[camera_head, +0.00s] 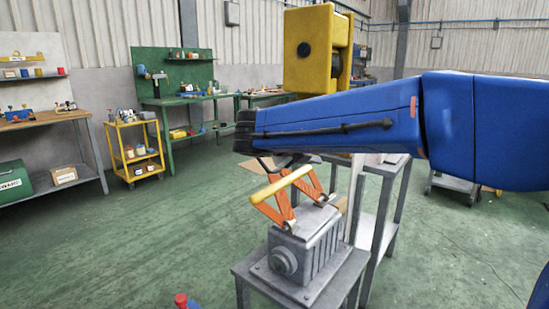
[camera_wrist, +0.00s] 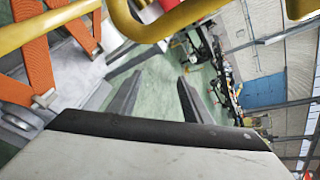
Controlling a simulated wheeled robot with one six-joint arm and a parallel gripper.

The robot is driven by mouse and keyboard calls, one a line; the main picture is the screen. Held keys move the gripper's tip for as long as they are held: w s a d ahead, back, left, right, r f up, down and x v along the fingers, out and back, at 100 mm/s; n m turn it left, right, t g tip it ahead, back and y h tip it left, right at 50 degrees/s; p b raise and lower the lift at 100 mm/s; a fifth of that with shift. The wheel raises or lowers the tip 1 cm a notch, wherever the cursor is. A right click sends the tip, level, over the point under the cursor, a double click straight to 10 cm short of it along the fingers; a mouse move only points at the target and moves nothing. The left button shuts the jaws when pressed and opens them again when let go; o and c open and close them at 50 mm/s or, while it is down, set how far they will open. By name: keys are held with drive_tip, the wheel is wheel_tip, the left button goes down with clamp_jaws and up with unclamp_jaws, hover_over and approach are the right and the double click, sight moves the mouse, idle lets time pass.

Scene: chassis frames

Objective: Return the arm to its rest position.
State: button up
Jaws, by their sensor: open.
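My blue arm reaches from the right edge to the middle of the head view. My gripper (camera_head: 283,163) hangs under its end, partly hidden and dark there. In the wrist view, its two grey fingers (camera_wrist: 157,95) stand apart with nothing between them. Below it in the head view, a grey finned housing (camera_head: 310,238) sits on a metal stand (camera_head: 300,290). A yellow bar (camera_head: 282,185) on orange straps (camera_head: 273,212) rises above the housing, close under the gripper; I cannot tell whether they touch. The orange straps also show at left in the wrist view (camera_wrist: 38,62).
A yellow block-shaped machine part (camera_head: 310,48) stands behind my arm. Another metal table (camera_head: 378,215) is just behind the stand. A yellow cart (camera_head: 134,150), a green bench (camera_head: 185,100) and a wooden-topped bench (camera_head: 40,120) stand at left. The green floor between is clear.

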drive_tip(key=s+d+f+m+g+y, duration=0.2)
drive_tip(key=s+d+f+m, duration=0.4)
drive_tip(key=s+d+m, duration=0.25)
drive_tip(key=s+d+f+m+g+y, duration=0.3)
drive_tip(key=s+d+f+m, duration=0.3)
drive_tip(key=s+d+m, duration=0.25)
drive_tip(key=s+f+m+y, duration=0.5)
drive_tip(key=s+f+m, duration=0.6)
drive_tip(key=s+m, duration=0.5)
drive_tip(key=a+m, duration=0.1)
drive_tip(key=m, duration=0.2)
drive_tip(key=shift+s+f+m+t, duration=0.15)
drive_tip(key=shift+f+m+t, duration=0.15)
drive_tip(key=shift+f, duration=0.05)
